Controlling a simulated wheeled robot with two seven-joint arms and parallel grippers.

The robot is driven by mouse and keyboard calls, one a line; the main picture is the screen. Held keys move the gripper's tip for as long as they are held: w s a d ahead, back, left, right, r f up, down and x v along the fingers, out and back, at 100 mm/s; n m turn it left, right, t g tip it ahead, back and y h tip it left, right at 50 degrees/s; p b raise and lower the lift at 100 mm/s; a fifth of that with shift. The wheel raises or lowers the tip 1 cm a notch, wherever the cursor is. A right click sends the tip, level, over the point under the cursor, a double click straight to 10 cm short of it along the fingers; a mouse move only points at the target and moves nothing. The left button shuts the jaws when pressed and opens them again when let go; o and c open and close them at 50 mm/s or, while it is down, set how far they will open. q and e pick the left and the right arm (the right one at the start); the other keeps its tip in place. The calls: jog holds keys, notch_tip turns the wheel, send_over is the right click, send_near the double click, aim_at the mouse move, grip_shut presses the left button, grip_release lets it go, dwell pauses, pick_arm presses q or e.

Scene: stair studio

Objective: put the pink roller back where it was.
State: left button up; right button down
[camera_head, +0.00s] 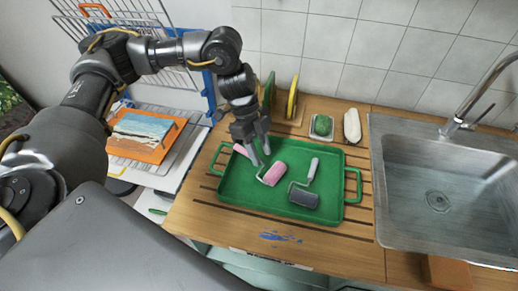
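The pink roller (273,175) lies in the green tray (234,192), left of the tray's middle. Its wire frame runs from the pink sleeve back towards a pink handle (241,150), partly covered by my gripper. My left gripper (261,156) points down over the tray at that handle, its two fingers a little apart. Whether the handle is between the fingers or behind them is hidden. A second roller with a dark grey sleeve (304,196) and a pale handle lies to the right in the tray. My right gripper is out of view.
The tray rests on a slatted wooden counter (340,247) with blue paint smears. A steel sink (430,195) and tap (459,122) are at the right. A wire rack is left.

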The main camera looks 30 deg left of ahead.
pick_arm(q)
jog(key=shift+r, duration=0.1)
jog(key=b+v, duration=0.1)
jog(key=v, duration=1.1)
jog(key=shift+r, duration=0.15)
